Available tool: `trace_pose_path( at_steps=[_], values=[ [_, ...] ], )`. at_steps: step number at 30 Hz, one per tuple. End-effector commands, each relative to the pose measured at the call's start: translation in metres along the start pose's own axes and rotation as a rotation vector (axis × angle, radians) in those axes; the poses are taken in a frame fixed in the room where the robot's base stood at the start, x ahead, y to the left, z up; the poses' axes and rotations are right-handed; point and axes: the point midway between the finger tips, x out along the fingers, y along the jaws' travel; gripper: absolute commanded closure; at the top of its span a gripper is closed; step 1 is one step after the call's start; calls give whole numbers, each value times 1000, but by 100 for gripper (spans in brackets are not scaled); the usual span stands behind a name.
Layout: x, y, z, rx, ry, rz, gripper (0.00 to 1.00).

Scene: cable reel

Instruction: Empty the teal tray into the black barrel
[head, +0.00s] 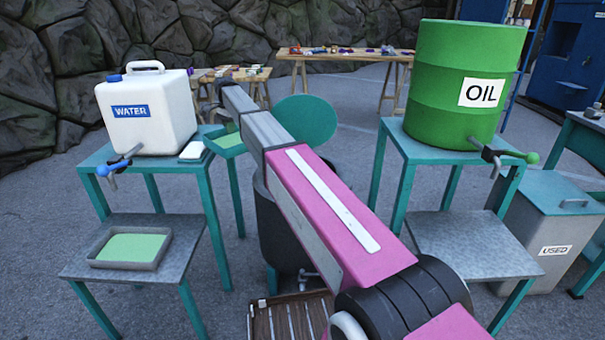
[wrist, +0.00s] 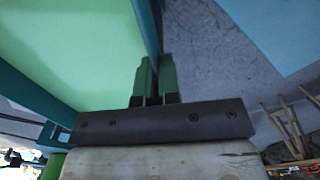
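The teal tray (head: 229,141) shows beside my arm's far end in the head view, with pale green inside. It looks about level at the top of a thin-legged teal stand; I cannot tell whether it touches it. In the wrist view the tray (wrist: 30,95) fills the upper left. My gripper (wrist: 157,75) has its two green fingers close together, one on each side of the tray's wall. In the head view my arm hides the gripper. The black barrel (head: 272,225) stands behind my arm, partly hidden, with a round teal lid (head: 308,120) raised behind it.
A white water container (head: 160,115) stands on the left table, above a grey tray (head: 130,247) with green inside. A green oil drum (head: 450,95) stands on the right table, near a grey used bin (head: 545,235). A wooden slatted crate (head: 275,320) lies in front of the barrel.

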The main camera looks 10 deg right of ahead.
Motion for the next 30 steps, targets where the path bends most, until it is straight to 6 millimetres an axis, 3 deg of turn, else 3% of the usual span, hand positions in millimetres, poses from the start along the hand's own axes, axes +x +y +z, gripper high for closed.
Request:
trace_pose_path(
  at_steps=[13,23,30],
  values=[
    [7,22,-10,2,-91,-156,100],
    [47,44,-23,2,-173,-299,100],
    [44,47,-27,0,-190,-330,100]
  ],
)
